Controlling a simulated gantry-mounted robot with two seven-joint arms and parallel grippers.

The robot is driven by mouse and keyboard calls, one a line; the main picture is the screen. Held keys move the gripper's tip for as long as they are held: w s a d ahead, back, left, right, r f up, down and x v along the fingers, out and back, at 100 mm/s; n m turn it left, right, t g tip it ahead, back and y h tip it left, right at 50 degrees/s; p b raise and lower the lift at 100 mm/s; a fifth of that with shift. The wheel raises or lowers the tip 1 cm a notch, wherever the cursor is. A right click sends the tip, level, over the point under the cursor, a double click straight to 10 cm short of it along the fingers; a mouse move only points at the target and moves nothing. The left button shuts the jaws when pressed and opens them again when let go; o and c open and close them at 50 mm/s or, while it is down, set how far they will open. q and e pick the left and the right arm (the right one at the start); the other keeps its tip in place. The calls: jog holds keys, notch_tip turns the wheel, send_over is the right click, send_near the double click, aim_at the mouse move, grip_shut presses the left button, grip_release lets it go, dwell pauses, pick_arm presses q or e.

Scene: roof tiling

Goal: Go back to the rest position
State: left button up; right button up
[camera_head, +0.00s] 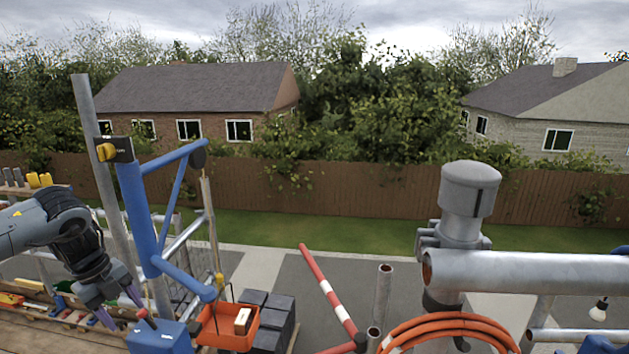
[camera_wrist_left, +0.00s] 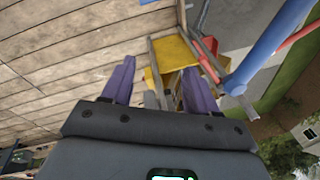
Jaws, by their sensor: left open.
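My left gripper (camera_head: 122,303) hangs at the lower left in the head view, its purple fingers pointing down to the right, close to the blue hoist box (camera_head: 160,338). In the left wrist view my left gripper (camera_wrist_left: 160,72) shows two purple fingers spread apart, with nothing held between them. A yellow object (camera_wrist_left: 175,52) lies beyond the fingertips, over the edge of the wooden planks (camera_wrist_left: 80,45). My right gripper does not show in either view.
A blue hoist frame (camera_head: 140,215) and a grey pole (camera_head: 100,150) stand beside my left arm. An orange bin (camera_head: 228,333), dark stacked blocks (camera_head: 272,318), a red-white pole (camera_head: 326,287), an orange hose coil (camera_head: 450,325) and a thick grey pipe (camera_head: 540,272) crowd the front.

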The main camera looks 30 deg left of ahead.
pick_arm(q)
jog(key=s+d+f+g+h+p, duration=0.1)
jog(key=s+d+f+h, duration=0.2)
jog(key=d+f, duration=0.55)
jog(key=s+d+f+g+h+p, duration=0.15)
jog(key=d+f, duration=0.45)
jog(key=f, duration=0.6)
jog(key=s+d+f+t+h, duration=0.15)
jog(key=d+f, duration=0.25)
jog(key=d, duration=0.4)
jog(key=s+d+f+t+h, duration=0.1)
jog(key=s+d+f+h, duration=0.1)
jog(key=d+f, duration=0.4)
jog(key=d+n+t+p, duration=0.2)
jog(key=d+t, duration=0.1)
jog(key=d, duration=1.2)
jog(key=w+d+r+n+t+y, duration=0.3)
jog(key=w+d+r+n+t, duration=0.1)
jog(key=d+r+n, duration=0.2)
jog(key=s+a+r+n+g+y, duration=0.3)
jog(key=s+a+n+g+y, duration=0.2)
jog(key=s+a+n+y, duration=0.1)
jog(key=shift+s+a+r+n+p, duration=0.3)
jog(key=shift+s+a+n+p, duration=0.2)
jog(key=shift+a+n, duration=0.6)
